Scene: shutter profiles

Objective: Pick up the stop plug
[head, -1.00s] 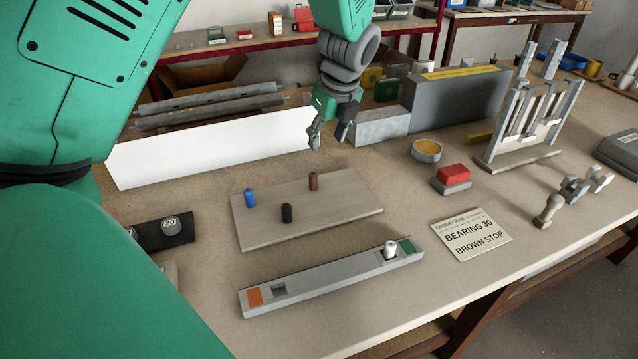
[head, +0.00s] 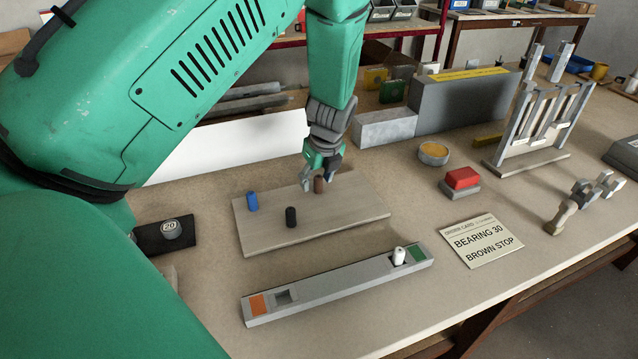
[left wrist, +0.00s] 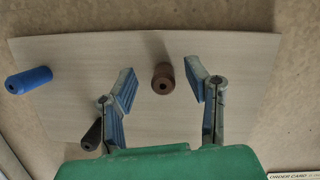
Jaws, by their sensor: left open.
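Three stop plugs stand on a pale wooden board (head: 350,222): a blue plug (head: 252,201), a black plug (head: 291,217) and a brown plug (head: 319,185). The order card (head: 481,241) reads "BEARING 30" and "BROWN STOP". My left gripper (head: 319,184) is open at the brown plug, above the back of the board. In the left wrist view the brown plug (left wrist: 162,78) lies between the two open fingertips (left wrist: 160,82), apart from both. The blue plug (left wrist: 28,80) is at the left there, and the black plug (left wrist: 92,134) is partly hidden by a finger. My right gripper is not in view.
A grey profile (head: 340,283) with a white plug (head: 399,256) lies in front of the board. A red block (head: 462,178), a round yellow-topped tin (head: 433,153) and a rack (head: 530,130) stand to the right. A grey block (head: 385,128) stands behind.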

